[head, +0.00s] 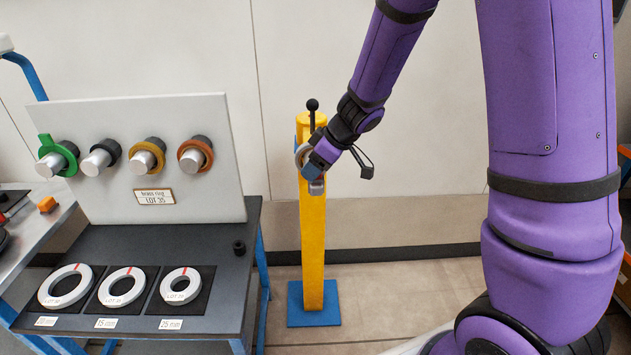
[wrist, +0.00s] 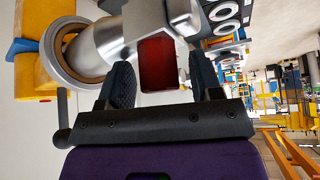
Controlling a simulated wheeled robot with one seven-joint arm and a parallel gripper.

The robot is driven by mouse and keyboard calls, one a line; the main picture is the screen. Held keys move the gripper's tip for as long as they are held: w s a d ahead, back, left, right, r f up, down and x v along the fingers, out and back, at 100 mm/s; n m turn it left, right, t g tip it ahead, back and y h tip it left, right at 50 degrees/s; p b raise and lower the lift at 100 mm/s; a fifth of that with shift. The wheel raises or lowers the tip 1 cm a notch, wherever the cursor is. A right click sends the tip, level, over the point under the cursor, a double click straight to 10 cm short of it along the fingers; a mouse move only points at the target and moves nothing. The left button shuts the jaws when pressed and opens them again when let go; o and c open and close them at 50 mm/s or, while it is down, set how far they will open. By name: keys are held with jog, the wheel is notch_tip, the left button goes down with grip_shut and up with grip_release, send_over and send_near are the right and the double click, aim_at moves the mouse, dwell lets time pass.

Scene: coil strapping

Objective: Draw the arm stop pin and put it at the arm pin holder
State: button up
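The yellow post (head: 313,235) stands on a blue base plate, with a black ball-topped lever (head: 312,106) at its top. In the wrist view a silver arm (wrist: 120,42) sticks out from the post (wrist: 32,75), with a metal ring (wrist: 58,62) around it near the post. A dark red block (wrist: 158,66), seemingly the stop pin's grip, sits at the arm's end. My gripper (head: 318,165) is at the arm; its fingers (wrist: 160,72) stand either side of the red block, with visible gaps. I cannot clearly identify the pin holder.
Left of the post is a dark bench (head: 215,270) with a small black upright piece (head: 239,247) at its right. Three pale rings lie on its front pads. An upright board (head: 105,120) carries several pegs with coloured rings. Floor right of the post is clear.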

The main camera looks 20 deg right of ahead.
jog(key=c, duration=0.8)
jog(key=shift+c, duration=0.2)
jog(key=shift+r, duration=0.15)
notch_tip(320, 180, up, 10)
jog(key=shift+f, duration=0.1)
